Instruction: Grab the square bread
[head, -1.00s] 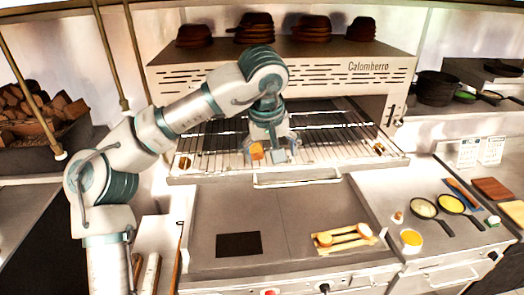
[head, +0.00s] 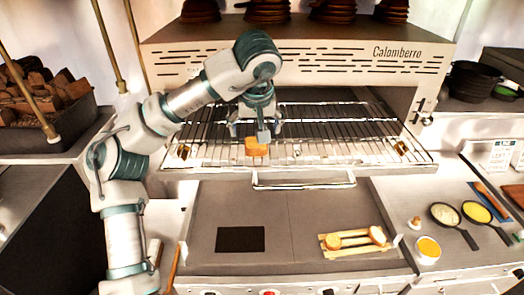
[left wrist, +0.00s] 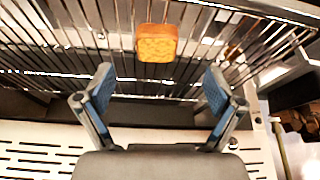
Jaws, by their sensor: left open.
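The square bread (head: 256,147), a small orange-brown piece, lies on the wire rack (head: 330,130) of the grill oven, near the rack's front edge. My left gripper (head: 256,135) is over the rack, at or just above the bread in the head view. In the left wrist view the bread (left wrist: 157,43) is beyond the two fingertips, roughly centred between them, and not between the fingers. The left gripper (left wrist: 156,92) is open and empty, its blue finger pads wide apart. My right gripper is not in view.
The oven body (head: 290,60) stands behind the rack, with dark stacked pans on top. The rack's front handle (head: 303,178) sticks out below. The rack's right half is clear.

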